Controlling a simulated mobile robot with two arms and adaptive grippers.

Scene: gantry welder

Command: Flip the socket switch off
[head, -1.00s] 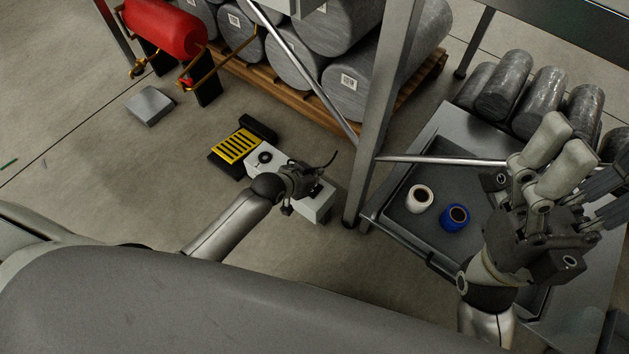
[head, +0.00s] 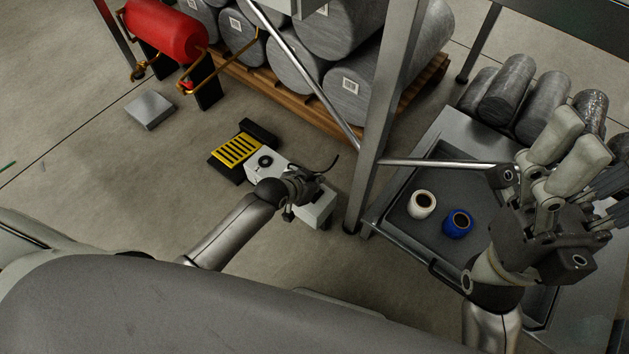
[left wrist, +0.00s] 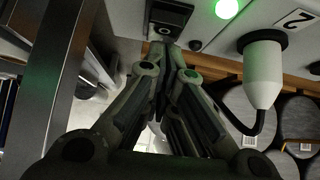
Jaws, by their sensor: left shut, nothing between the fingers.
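A white socket box (head: 318,208) stands on the floor in the head view, partly covered by my left gripper (head: 303,188). In the left wrist view its pale panel (left wrist: 215,38) bears a dark switch (left wrist: 167,20) with an "O" mark, a lit green lamp (left wrist: 227,8), a white plug (left wrist: 263,75) with a black cable, and a "2" label. My left gripper (left wrist: 166,62) is shut and empty, its fingertips at the lower edge of the switch; I cannot tell whether they touch. My right gripper (head: 555,170) hangs over the metal table; its opening is unclear.
A steel post (head: 383,115) rises right of the box. The metal table (head: 378,212) holds a white spool (head: 421,204) and a blue spool (head: 457,223). A yellow-slatted unit (head: 237,149) lies behind the box.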

